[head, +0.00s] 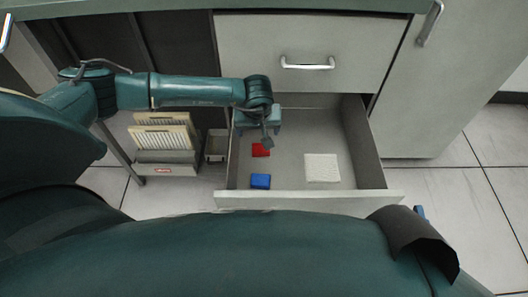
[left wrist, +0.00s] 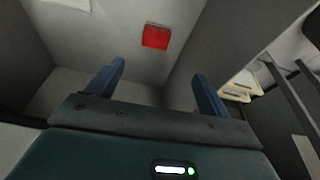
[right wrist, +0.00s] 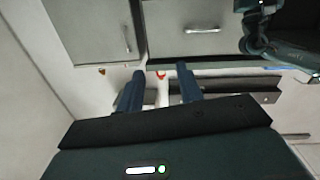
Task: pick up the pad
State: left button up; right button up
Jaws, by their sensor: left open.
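A white square pad (head: 322,168) lies flat in the open drawer, right of centre; a pale corner of something shows at the top of the left wrist view (left wrist: 72,3). A red block (head: 261,150) and a blue block (head: 260,181) lie in the drawer's left part. My left gripper (head: 267,141) is over the drawer's left rear, beside the red block, open and empty. The red block also shows beyond its fingers in the left wrist view (left wrist: 156,37). My right gripper (right wrist: 159,80) is open, with nothing visibly held, and faces the cabinet fronts.
The drawer's front wall (head: 300,198) and side walls surround the objects. A closed drawer with a handle (head: 307,64) is above it. A rack with cream cards (head: 163,138) and a small grey container (head: 216,146) stand left of the drawer. Bare drawer floor lies around the pad.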

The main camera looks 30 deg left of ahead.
pick_arm(q)
jog(key=b+x, duration=0.2)
jog(key=x, duration=0.2)
jog(key=b+x, duration=0.2)
jog(key=x, duration=0.3)
jog(key=shift+s+d+f, duration=0.1)
jog(key=shift+s+f, duration=0.05)
jog(key=shift+f, duration=0.75)
jog(key=w+f+b, duration=0.1)
jog(key=f, duration=0.1)
jog(key=w+f+b, duration=0.1)
jog(key=f+b, duration=0.1)
jog(key=shift+w, duration=0.15)
jog(key=shift+w+a+f, duration=0.1)
jog(key=shift+a+f, duration=0.15)
jog(key=shift+f, duration=0.05)
jog(key=c, duration=1.1)
pick_arm(e)
jog(key=shift+w+a+f+n+t+y, duration=0.1)
jog(key=shift+a+f+n+t+y, duration=0.25)
jog(key=shift+a+y, duration=0.3)
jog(key=shift+w+a+f+n+t+y, duration=0.1)
jog(key=shift+a+f+n+t+y, duration=0.1)
jog(key=shift+a+t+y, duration=0.4)
